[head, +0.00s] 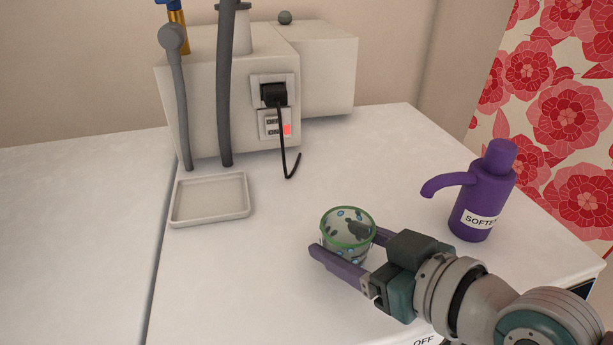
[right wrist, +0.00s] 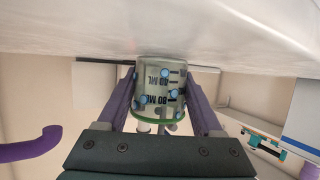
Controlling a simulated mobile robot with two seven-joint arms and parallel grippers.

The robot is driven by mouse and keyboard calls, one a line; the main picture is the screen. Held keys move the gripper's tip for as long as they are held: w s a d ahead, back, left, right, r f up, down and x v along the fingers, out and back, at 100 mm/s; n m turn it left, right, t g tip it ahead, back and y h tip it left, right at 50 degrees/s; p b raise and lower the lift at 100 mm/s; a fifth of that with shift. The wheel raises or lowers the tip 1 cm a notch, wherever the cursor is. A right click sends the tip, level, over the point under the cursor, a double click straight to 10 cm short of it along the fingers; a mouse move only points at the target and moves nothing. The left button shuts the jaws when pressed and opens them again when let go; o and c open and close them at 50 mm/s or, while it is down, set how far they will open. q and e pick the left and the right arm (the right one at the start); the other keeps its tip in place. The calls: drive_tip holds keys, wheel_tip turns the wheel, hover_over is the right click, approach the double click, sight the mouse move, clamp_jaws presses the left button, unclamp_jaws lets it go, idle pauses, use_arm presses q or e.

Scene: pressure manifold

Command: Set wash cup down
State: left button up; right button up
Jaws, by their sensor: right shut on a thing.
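The wash cup (head: 347,222) is a clear cup with a green rim, blue dots and dark markings, upright at the front middle of the white top. My right gripper (head: 346,245) is shut on it, with one purple finger on each side. In the right wrist view the cup (right wrist: 158,88) sits between both fingers, reading "80 ML", its base close to the white surface. I cannot tell if the base touches it. My left gripper is not in view.
A purple bottle with a spout (head: 485,200) stands right of the cup. A shallow tray (head: 210,221) lies left, before a white box unit (head: 230,100) with hoses and a black plug (head: 273,95). The white top (head: 290,290) between tray and cup is clear.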

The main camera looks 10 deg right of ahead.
drive_tip(key=shift+f, duration=0.1)
drive_tip(key=o, duration=1.4)
drive_tip(key=shift+c, duration=0.2)
drive_tip(key=shift+s+r, duration=0.15)
drive_tip(key=shift+r, duration=0.1)
drive_tip(key=p+v, duration=0.3)
drive_tip(key=v, duration=0.8)
drive_tip(key=shift+s+d+r, duration=0.1)
drive_tip(key=shift+s, duration=0.05)
drive_tip(key=shift+s+a+g, duration=0.25)
drive_tip(key=shift+a+g, duration=0.05)
drive_tip(key=s+d+r+m+g+h, duration=0.1)
drive_tip(key=s+d+m+g+h, duration=0.2)
drive_tip(key=s+g+h, duration=0.2)
drive_tip(key=s+g, duration=0.3)
drive_tip(key=s, duration=0.3)
drive_tip(key=shift+h, duration=0.3)
